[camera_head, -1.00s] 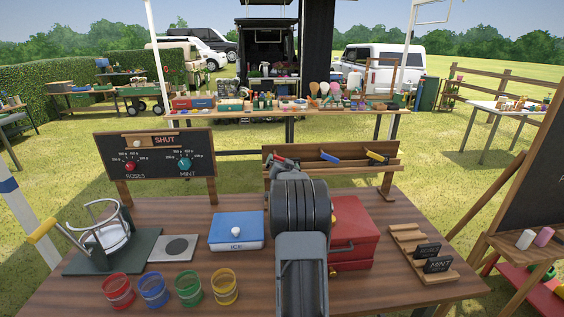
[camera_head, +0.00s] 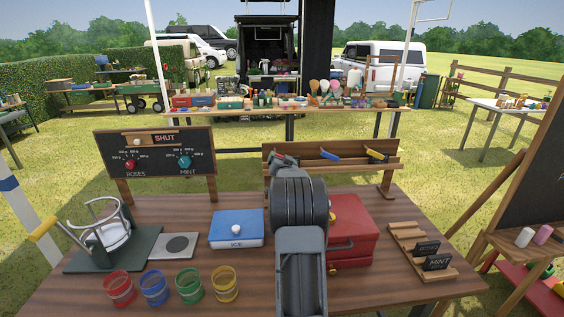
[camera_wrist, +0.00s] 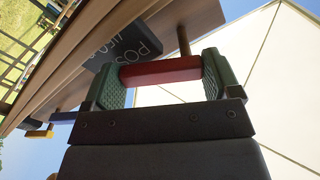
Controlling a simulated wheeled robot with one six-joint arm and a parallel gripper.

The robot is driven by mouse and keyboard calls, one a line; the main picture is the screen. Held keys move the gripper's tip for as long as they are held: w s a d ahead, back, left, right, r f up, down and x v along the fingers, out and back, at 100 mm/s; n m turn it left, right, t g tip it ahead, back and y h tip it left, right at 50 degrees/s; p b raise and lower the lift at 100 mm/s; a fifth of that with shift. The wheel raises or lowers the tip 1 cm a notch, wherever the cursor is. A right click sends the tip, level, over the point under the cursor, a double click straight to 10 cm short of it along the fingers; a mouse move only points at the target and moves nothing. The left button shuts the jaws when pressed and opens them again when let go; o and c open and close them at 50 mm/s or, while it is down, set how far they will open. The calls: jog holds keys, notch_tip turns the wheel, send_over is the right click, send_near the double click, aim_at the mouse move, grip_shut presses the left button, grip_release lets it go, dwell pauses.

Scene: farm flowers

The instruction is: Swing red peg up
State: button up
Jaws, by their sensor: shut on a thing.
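In the wrist view my gripper (camera_wrist: 160,78) is shut on the red peg (camera_wrist: 160,71). The peg lies crosswise between its green ribbed pads, against a dark plate with white lettering (camera_wrist: 122,45). In the head view my arm covers the middle of the table, and its far end is at the left part of the wooden rack (camera_head: 345,158). The red peg cannot be made out clearly there. A blue peg (camera_head: 329,155) and a yellow peg (camera_head: 377,155) rest tilted on the rack.
The chalkboard with dials (camera_head: 157,162) stands left of the rack. A blue ICE box (camera_head: 236,238) and a red case (camera_head: 352,224) flank my arm. Several coloured jars (camera_head: 154,288) stand in front. A scale-like stand (camera_head: 105,240) is at left, small sign holders (camera_head: 420,250) at right.

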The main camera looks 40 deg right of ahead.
jog(key=shift+b, duration=0.45)
jog(key=r+n+b, duration=0.1)
jog(key=n+b, duration=0.4)
jog(key=n, duration=0.3)
jog(key=w+a+r+n+b, duration=0.1)
jog(key=n+b, duration=0.5)
jog(key=n, duration=0.2)
jog(key=r+n+b, duration=0.2)
jog(key=n+b, duration=0.4)
jog(key=n, duration=0.1)
jog(key=shift+w+a+r+n, duration=0.1)
jog(key=shift+w+a+n, duration=0.15)
jog(key=shift+a+n, duration=0.15)
jog(key=o, duration=0.8)
jog(key=shift+a+b, duration=0.1)
jog(key=shift+b, duration=0.25)
